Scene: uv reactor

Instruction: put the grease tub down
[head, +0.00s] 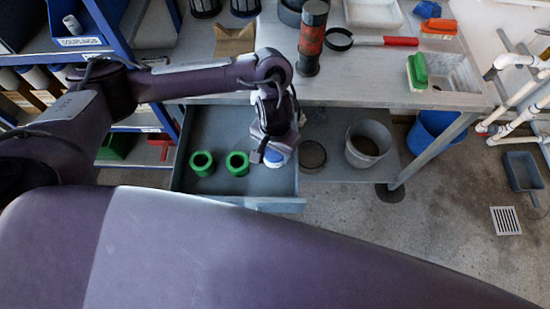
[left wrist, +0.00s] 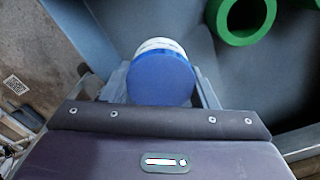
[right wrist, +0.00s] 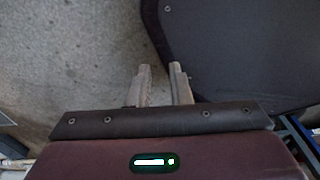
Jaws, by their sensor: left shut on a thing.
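The grease tub (left wrist: 162,78) is white with a blue lid. My left gripper (head: 272,152) is shut on it, one finger on each side, as the left wrist view shows. In the head view the tub (head: 275,158) shows partly under the gripper, at the right side of the open grey drawer (head: 222,125). I cannot tell whether its base touches the drawer floor. My right gripper (right wrist: 161,72) is empty, its fingers a little apart, above the concrete floor.
Two green rings (head: 202,163) (head: 237,163) lie in the drawer left of the tub. A grey bucket (head: 367,143) and a dark round ring (head: 312,155) are right of the drawer on a low shelf. The bench top (head: 385,75) overhangs behind. Blue shelving stands at left.

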